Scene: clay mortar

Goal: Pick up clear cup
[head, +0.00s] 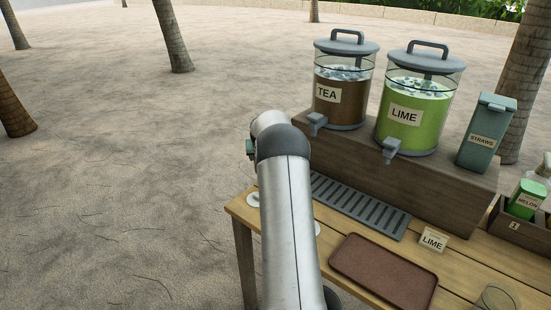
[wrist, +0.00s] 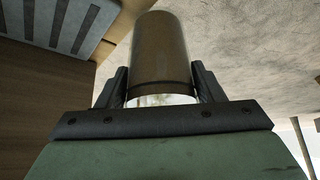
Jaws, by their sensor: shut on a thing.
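In the wrist view my gripper (wrist: 159,82) is shut on a clear cup (wrist: 160,50), with one dark finger on each side of it. Most of the cup looks brown, and a band at its near end is see-through; I cannot tell whether the brown is drink. In the head view my arm hides the fingers and this cup.
Tea (head: 341,98) and lime (head: 412,105) dispensers stand on a wooden riser (head: 440,185) with a straws box (head: 485,135). A grey drip grate (head: 358,205), brown tray (head: 383,270) and lime sign (head: 432,240) are in front. A melon bottle (head: 527,200) stands in a crate at right.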

